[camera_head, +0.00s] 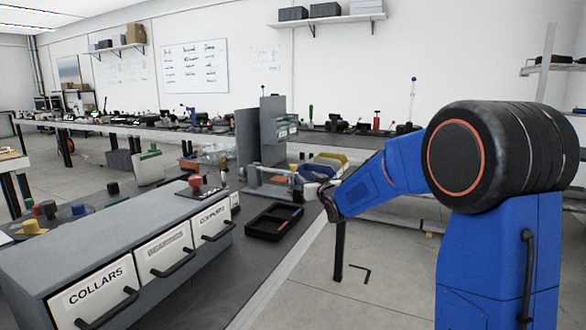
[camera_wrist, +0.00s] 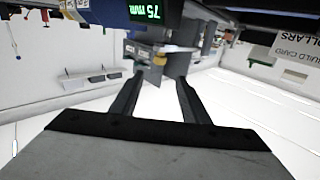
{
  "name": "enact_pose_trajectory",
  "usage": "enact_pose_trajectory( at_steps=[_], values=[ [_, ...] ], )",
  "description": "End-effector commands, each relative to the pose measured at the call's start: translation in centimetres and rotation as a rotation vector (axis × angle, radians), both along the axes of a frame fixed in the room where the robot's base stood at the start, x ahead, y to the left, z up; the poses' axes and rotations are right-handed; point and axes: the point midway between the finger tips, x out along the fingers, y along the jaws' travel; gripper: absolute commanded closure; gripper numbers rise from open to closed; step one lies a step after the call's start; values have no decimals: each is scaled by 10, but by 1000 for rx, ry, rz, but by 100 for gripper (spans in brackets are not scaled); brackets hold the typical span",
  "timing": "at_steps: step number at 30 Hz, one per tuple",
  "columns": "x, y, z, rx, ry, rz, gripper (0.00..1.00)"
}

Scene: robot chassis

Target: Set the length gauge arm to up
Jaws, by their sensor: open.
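The length gauge (camera_head: 272,125) is a grey upright device on the bench in the head view, with a small display on its face. A grey bracket-like part (camera_wrist: 140,50) with a yellow knob (camera_wrist: 160,59) shows below the display. I cannot tell for certain which part is the gauge arm or how it is set. My gripper (camera_wrist: 160,76) is open, with its fingertips toward the bracket and knob; contact cannot be told. In the head view my gripper's fingers are not clear.
A grey drawer cabinet (camera_head: 110,250) labelled COLLARS stands at the near left. A black tray (camera_head: 274,222) lies between it and the bench edge. Yellow and blue bins (camera_head: 325,165) sit right of the gauge. Floor is clear right of the bench.

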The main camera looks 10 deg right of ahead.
Motion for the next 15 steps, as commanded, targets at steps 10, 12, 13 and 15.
enact_pose_trajectory(
  at_steps=[10,12,13,15],
  values=[
    [60,10,-1,0,1,0,58],
    [72,11,-1,1,1,0,58],
    [77,12,-1,0,1,0,58],
    [89,14,-1,1,2,-1,58]
  ],
)
